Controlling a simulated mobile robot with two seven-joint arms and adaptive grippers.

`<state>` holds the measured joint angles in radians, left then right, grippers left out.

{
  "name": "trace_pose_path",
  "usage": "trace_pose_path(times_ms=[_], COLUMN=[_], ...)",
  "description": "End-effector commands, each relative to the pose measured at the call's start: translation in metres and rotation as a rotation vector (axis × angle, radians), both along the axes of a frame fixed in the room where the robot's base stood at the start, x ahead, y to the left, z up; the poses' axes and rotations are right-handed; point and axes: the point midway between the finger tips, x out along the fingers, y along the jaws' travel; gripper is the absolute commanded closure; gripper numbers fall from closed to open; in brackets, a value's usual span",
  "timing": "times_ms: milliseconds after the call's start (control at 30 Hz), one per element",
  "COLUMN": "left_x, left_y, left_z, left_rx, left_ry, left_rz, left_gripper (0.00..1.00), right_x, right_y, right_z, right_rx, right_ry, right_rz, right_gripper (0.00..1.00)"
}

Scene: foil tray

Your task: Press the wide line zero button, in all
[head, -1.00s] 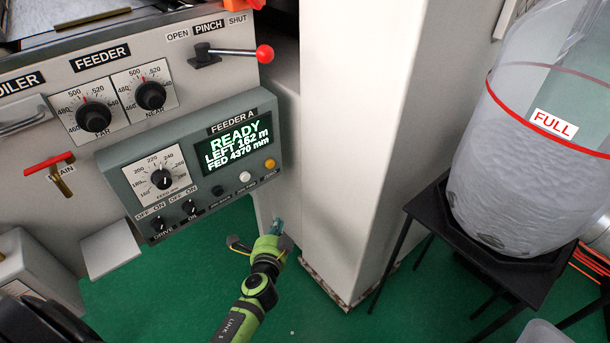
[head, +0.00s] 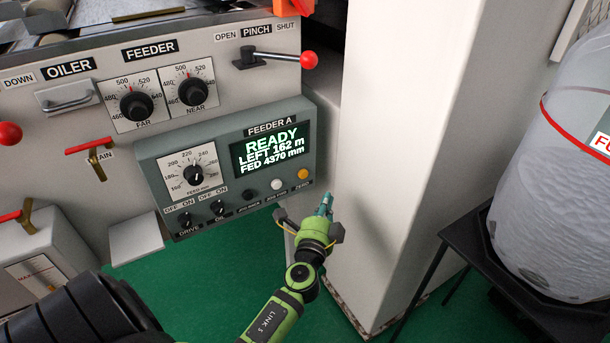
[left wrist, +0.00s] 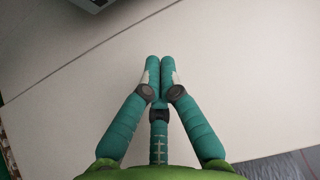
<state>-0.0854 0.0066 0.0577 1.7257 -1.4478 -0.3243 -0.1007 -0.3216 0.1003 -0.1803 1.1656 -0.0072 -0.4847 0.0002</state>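The grey-green FEEDER A box (head: 215,150) is on the machine's front at centre left. Its screen (head: 268,147) reads READY, LEFT 162 m, FED 4370 mm. Along its lower right edge are a black button (head: 249,195), a white button (head: 277,185) and an orange button (head: 302,174); the small label under the orange one appears to read ZERO. My left gripper (head: 326,203) is below and right of the orange button, apart from it in the picture. In the left wrist view its teal fingertips (left wrist: 160,64) are together with nothing between them. My right gripper is not seen.
A white column (head: 400,150) stands right behind my left gripper. The red-knobbed PINCH lever (head: 309,60) juts out above the box. The DRIVE and OIL switches are at the box's lower left.

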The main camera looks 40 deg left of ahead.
Motion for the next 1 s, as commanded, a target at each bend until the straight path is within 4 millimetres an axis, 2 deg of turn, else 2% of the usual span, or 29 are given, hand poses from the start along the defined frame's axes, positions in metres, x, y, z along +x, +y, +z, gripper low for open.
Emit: trace_pose_path(times_ms=[300,500,700,1000], left_x=[0.017,0.026,0.029,0.03], left_y=[0.042,0.062,0.071,0.072], left_z=[0.001,0.0,0.0,0.0], left_rx=[0.0,-0.001,-0.002,-0.002], left_ry=[0.0,0.0,0.0,0.0], left_rz=[0.001,0.0,0.0,0.0], left_gripper=[1.0,1.0,1.0,1.0], right_x=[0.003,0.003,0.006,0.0], right_y=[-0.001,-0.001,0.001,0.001], right_z=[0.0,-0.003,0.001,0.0], right_rx=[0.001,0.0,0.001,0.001], right_ry=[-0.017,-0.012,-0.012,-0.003], right_rz=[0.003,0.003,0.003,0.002], right_gripper=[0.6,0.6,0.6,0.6])
